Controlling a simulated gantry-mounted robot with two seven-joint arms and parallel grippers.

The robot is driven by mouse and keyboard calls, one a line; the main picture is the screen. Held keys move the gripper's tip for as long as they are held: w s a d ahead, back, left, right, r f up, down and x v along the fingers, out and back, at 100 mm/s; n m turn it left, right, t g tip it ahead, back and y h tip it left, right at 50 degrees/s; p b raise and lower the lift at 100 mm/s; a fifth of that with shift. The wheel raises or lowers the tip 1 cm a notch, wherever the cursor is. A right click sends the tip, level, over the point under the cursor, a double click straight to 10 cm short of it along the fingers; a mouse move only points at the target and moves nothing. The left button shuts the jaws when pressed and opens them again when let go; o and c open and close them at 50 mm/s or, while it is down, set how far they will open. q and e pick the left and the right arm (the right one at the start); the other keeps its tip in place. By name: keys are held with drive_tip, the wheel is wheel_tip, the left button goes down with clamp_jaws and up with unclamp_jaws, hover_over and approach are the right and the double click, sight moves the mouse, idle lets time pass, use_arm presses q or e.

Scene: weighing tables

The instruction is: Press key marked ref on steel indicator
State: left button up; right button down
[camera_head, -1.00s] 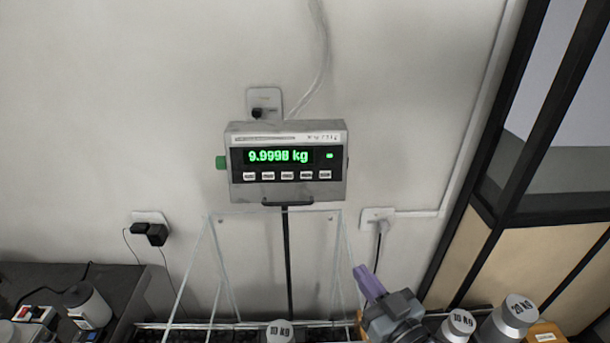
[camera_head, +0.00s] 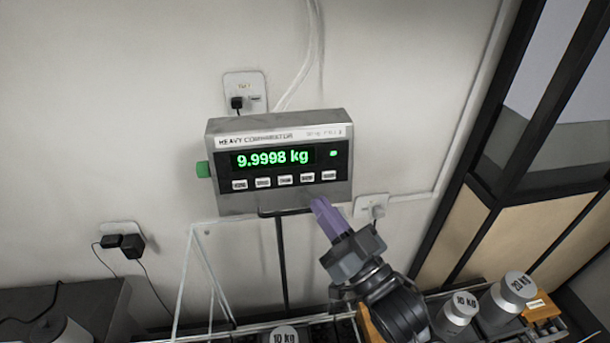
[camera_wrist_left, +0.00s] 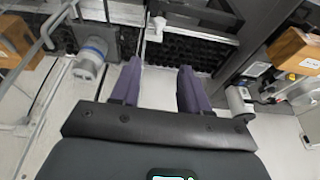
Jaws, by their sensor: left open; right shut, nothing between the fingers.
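The steel indicator (camera_head: 278,160) stands on a dark post in the head view. Its green display reads 9.9998 kg. A row of several small white keys (camera_head: 285,180) runs below the display; their labels are too small to read surely. My right gripper (camera_head: 322,207) is shut and empty. Its purple fingertips point up at the lower right edge of the indicator, just below the rightmost keys; I cannot tell whether they touch it. My left gripper (camera_wrist_left: 160,80) is open and empty in the left wrist view, and it is out of the head view.
A 10 kg weight (camera_head: 284,335) stands below the indicator. More weights (camera_head: 458,308) stand at the lower right. Clear panel edges (camera_head: 200,262) rise at the left of the post. Wall sockets (camera_head: 245,92) with cables surround the indicator. A dark table (camera_head: 65,300) is at left.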

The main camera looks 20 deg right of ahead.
sight(307, 178)
drive_tip(key=shift+w+d+f+b, duration=0.25)
drive_tip(key=shift+w+f, duration=0.15)
drive_tip(key=shift+w, duration=1)
drive_tip(key=shift+w+d+f+b, duration=0.3)
drive_tip(key=shift+w+f, duration=0.15)
drive_tip(key=shift+w, duration=0.95)
drive_tip(key=shift+w+d+f+b, duration=0.25)
drive_tip(key=shift+w+f, duration=0.15)
drive_tip(key=shift+w, duration=1)
drive_tip(key=shift+w, duration=0.2)
drive_tip(key=shift+w+f, duration=0.1)
drive_tip(key=shift+w, duration=0.1)
drive_tip(key=shift+w, duration=0.15)
